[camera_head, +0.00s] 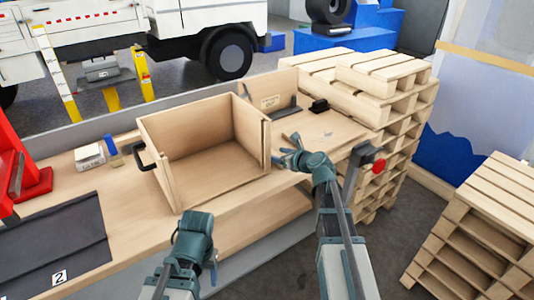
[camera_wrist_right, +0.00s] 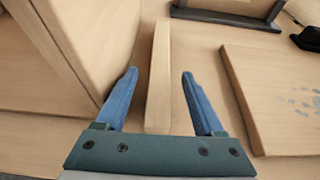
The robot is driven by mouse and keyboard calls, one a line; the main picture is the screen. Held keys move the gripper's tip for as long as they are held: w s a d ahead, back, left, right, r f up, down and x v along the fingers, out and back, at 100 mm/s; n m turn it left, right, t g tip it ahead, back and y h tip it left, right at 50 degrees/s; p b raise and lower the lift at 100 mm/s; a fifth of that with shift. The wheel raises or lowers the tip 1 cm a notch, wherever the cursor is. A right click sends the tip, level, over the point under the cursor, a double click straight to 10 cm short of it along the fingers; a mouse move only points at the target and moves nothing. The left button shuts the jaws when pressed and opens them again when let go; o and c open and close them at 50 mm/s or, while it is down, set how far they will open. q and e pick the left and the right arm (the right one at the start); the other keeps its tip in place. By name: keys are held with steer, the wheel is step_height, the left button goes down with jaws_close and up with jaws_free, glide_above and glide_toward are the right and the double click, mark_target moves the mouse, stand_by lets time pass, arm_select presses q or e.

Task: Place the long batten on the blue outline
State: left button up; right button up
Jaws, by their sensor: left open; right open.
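A long, pale wooden batten (camera_wrist_right: 158,80) stands out in the right wrist view, between the two blue fingers of my open right gripper (camera_wrist_right: 160,90). Gaps show on both sides of it, so the fingers do not grip it. In the head view my right gripper (camera_head: 286,152) is low over the bench beside the open wooden box (camera_head: 205,165), and it hides much of the batten there. My left gripper (camera_head: 190,272) is in front of the bench, away from the batten, its fingers partly hidden. I cannot make out a blue outline in either view.
The box wall stands close left of the right gripper. A board with blue spots (camera_wrist_right: 285,95) lies to its right. A dark-handled tool (camera_wrist_right: 228,14) and a black block (camera_head: 318,105) lie behind. Pallet stacks (camera_head: 385,130) stand right. A dark mat (camera_head: 50,245) lies left.

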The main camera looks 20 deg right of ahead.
steer(key=b+x, duration=0.1)
steer(key=x, duration=0.3)
steer(key=shift+c, duration=0.3)
jaws_close()
